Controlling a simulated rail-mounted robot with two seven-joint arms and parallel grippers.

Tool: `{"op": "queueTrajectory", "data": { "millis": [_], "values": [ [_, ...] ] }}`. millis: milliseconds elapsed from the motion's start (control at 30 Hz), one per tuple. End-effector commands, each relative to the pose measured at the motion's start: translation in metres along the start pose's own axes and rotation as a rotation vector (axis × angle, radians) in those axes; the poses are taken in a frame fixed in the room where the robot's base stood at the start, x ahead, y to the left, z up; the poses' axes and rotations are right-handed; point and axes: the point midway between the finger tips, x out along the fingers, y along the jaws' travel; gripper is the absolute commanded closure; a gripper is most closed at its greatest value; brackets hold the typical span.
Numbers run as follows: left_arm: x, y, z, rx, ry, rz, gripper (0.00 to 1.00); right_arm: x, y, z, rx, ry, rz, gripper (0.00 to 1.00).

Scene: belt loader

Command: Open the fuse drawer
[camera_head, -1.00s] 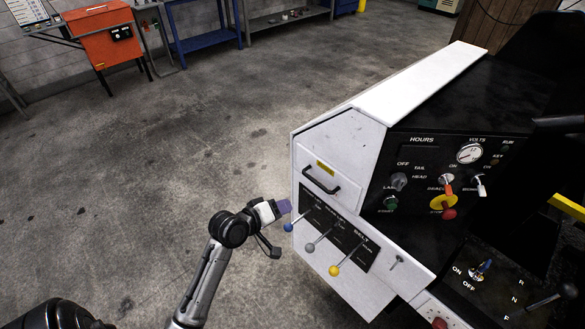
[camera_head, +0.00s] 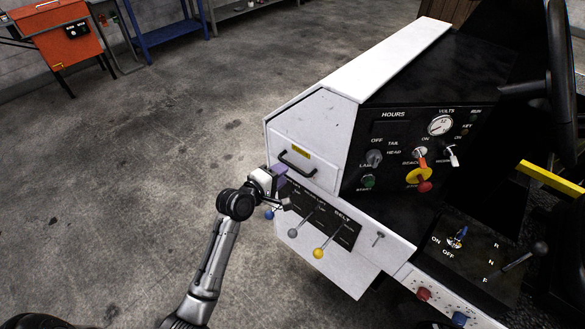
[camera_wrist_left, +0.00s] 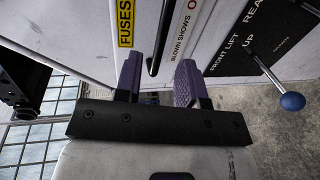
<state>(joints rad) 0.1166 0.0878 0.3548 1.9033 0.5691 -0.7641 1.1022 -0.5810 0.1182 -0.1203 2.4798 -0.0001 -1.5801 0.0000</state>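The fuse drawer (camera_head: 318,138) is a white front panel on the loader's console, lying flush, with a yellow label and a black bar handle (camera_head: 297,164). In the left wrist view the yellow FUSES label (camera_wrist_left: 125,22) and the dark handle (camera_wrist_left: 158,45) show close up. My left gripper (camera_head: 279,174) is at the left end of the handle. Its two purple fingers (camera_wrist_left: 160,82) are open, one on each side of the handle's line, with gaps between. Whether the handle is deep between the fingertips I cannot tell. My right gripper is not in view.
Below the drawer is a black lever panel with a blue knob (camera_wrist_left: 292,101), a grey knob (camera_head: 292,233) and a yellow knob (camera_head: 318,253). A black switch panel (camera_head: 400,150) stands to the right. Open concrete floor (camera_head: 150,150) lies to the left.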

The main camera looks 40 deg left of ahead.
Motion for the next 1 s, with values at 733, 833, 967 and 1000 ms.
{"op": "queueTrajectory", "data": {
  "millis": [733, 833, 967, 1000],
  "values": [
    [0.058, 0.0, 0.0, 0.001, 0.001, 0.0, 0.63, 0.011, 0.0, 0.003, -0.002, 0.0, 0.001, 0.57],
    [0.058, 0.0, 0.0, 0.001, 0.0, 0.0, 0.63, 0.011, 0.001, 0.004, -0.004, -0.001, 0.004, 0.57],
    [0.058, 0.0, 0.0, 0.001, 0.0, -0.001, 0.73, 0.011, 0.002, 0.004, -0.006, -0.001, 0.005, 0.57],
    [0.058, 0.0, 0.0, 0.001, 0.0, -0.001, 0.77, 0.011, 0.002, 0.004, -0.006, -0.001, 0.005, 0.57]
  ]
}}
